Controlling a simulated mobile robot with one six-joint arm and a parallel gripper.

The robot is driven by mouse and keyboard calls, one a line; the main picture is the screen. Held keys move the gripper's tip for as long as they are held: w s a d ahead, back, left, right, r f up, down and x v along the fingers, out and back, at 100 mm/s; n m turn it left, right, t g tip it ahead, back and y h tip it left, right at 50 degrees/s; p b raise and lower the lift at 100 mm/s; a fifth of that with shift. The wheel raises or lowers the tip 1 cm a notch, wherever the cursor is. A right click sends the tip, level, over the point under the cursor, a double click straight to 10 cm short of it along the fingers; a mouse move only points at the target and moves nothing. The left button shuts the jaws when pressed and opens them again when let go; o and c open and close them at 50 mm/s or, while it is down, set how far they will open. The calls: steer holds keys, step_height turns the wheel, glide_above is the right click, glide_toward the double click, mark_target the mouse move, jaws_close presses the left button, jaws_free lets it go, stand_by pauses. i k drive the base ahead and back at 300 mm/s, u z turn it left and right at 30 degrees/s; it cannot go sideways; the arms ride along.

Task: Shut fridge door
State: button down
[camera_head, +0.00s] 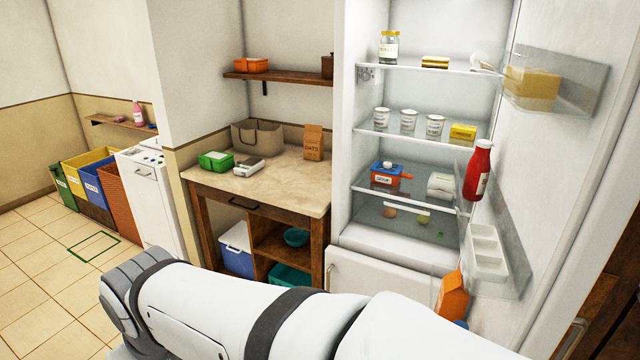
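The fridge (347,190) stands open in the middle right of the head view. Its white door (575,170) is swung wide open on the right side, with its inner face and clear door bins toward me. The bins hold a yellow block (531,88), a red bottle (479,170), a white egg tray (487,250) and an orange carton (453,296). A metal handle (572,338) shows near the lower right. My white arm crosses the bottom of the view in front of the fridge. My gripper is not visible.
Inside the fridge, jars, cups and boxes stand on shelves. A wooden table (262,196) with a basket and containers stands left of the fridge. A white appliance (150,205) and several coloured bins stand further left. The tiled floor (40,270) at left is clear.

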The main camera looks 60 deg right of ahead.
mark_target(562, 191)
steer(key=u, duration=0.05)
steer(key=i, duration=0.6)
steer(key=z, duration=2.75)
